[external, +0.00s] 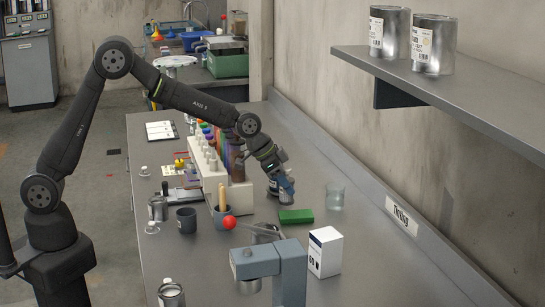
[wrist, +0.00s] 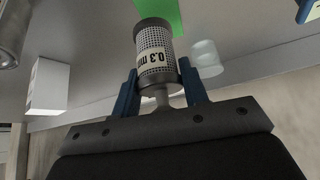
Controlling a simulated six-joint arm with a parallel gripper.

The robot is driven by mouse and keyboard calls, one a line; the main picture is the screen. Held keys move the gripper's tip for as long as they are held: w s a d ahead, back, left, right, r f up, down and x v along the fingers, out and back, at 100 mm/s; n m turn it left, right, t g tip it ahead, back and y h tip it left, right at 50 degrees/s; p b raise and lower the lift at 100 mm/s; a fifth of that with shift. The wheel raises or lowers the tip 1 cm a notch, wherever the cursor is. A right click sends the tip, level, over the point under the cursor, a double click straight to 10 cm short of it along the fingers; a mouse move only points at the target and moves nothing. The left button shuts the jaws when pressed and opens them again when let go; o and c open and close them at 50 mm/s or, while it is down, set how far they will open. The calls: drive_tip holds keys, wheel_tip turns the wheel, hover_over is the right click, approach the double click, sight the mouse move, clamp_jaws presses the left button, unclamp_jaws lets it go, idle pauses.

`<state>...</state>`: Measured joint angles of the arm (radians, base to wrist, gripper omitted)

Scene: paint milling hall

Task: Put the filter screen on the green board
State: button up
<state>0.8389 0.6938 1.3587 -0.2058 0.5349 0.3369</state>
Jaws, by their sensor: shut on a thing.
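The filter screen (wrist: 155,42) is a metal mesh cylinder with a pale label reading "0.3 m…" and a narrower stem.
A clear glass (external: 335,197) stands right of the board. A white box (external: 325,252) and a grey-blue stand (external: 292,275) are nearer the camera.

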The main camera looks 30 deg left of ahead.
sight(287, 196)
drive_tip(key=shift+w+f, duration=0.15)
drive_tip(key=shift+w, duration=0.1)
drive_tip(key=shift+f, duration=2)
drive_tip(key=shift+f, duration=0.1)
drive_tip(key=o, duration=1.1)
drive_tip(key=shift+a+r, duration=0.15)
drive_tip(key=shift+r, duration=0.2)
drive_tip(key=v, duration=1.1)
drive_tip(key=shift+s+a+r, duration=0.1)
drive_tip(key=shift+a+r, duration=0.05)
